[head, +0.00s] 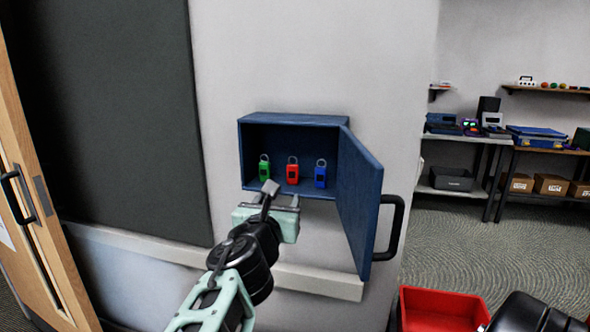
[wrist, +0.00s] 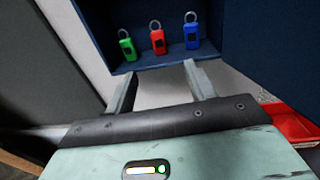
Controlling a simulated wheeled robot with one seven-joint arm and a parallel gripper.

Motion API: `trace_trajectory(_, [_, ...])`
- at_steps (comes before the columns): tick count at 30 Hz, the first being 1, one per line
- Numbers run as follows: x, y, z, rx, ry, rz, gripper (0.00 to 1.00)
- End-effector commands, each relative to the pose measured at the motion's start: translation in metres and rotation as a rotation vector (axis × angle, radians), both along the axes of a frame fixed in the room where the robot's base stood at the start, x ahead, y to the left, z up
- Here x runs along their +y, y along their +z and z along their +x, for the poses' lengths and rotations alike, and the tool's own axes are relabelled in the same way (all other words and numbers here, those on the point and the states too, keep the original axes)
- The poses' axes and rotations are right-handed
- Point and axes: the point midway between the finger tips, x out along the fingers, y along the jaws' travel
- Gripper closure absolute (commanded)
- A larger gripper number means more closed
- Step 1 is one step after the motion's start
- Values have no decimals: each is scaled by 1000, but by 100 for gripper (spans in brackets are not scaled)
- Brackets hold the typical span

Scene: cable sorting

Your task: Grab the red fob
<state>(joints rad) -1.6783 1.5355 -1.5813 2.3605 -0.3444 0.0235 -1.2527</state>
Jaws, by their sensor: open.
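The red fob (head: 292,174) stands in the middle of a row inside the open blue wall cabinet (head: 290,119), a grey ring on its top. It also shows in the wrist view (wrist: 158,42). A green fob (head: 265,172) is on its left and a blue fob (head: 320,176) on its right, with small gaps between them. My gripper (head: 283,194) is in front of and slightly below the cabinet opening. In the wrist view its two fingers (wrist: 160,85) are apart with nothing between them, short of the red fob.
The cabinet door (head: 360,200) is swung open on the right, with a black handle (head: 396,228) jutting out. A red bin (head: 442,310) stands below at right. Shelves with boxes (head: 551,185) are farther back. A wooden door (head: 35,190) is at left.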

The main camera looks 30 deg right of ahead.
Motion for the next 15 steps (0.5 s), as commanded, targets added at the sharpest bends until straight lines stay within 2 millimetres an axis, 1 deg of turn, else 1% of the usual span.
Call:
trace_trajectory(2, [2, 4, 1, -4, 8, -11, 45])
trace_trajectory(5, [-4, 6, 8, -5, 6, -14, 45])
trace_trajectory(8, [-16, 6, 21, -4, 4, -15, 45])
trace_trajectory(15, [-48, 6, 59, -3, 3, -13, 45])
